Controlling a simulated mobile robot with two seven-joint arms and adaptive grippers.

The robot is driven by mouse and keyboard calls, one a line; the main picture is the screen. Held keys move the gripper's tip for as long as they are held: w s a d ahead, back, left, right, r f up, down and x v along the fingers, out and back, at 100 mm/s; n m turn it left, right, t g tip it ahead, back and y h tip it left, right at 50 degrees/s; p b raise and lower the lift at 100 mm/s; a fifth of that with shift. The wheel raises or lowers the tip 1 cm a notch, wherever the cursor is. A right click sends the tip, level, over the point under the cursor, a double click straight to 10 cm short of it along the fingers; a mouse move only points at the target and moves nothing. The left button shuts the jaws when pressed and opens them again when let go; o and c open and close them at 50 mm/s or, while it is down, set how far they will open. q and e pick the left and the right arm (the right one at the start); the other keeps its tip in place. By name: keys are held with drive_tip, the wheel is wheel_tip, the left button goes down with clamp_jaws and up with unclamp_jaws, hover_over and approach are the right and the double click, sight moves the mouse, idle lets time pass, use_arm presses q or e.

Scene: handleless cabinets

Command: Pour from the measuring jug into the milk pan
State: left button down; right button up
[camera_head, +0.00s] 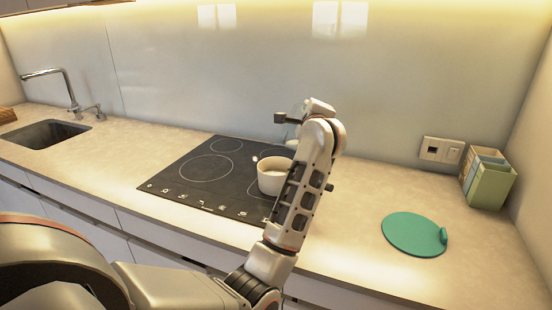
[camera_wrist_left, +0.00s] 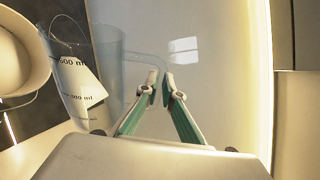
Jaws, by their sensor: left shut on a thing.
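The milk pan (camera_head: 271,178) is a small white pan on the black cooktop. Part of its round rim shows at the left edge of the left wrist view (camera_wrist_left: 22,58). The measuring jug (camera_wrist_left: 112,45) is clear, with dark ml marks and a pale area behind or inside its wall that I cannot make out. My left gripper (camera_wrist_left: 160,88) is shut on the jug's clear handle. The jug is beside the pan in the wrist view and looks strongly tilted against the room. In the head view my arm hides most of it. I see no stream. My right gripper is out of view.
The cooktop (camera_head: 190,178) lies in the counter, with a sink (camera_head: 45,134) and tap (camera_head: 68,90) at left. Counter around the trivet is free.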

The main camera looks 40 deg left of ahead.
use_arm(q)
drive_tip(key=shift+d+r, duration=0.1)
drive_tip(key=shift+r, duration=0.05)
drive_tip(key=shift+s+a, duration=0.1)
drive_tip(key=shift+a, duration=0.1)
drive_tip(key=shift+d+r, duration=0.1)
drive_tip(key=shift+d, duration=0.05)
drive_tip(key=shift+a, duration=0.2)
drive_tip(key=shift+d, duration=0.15)
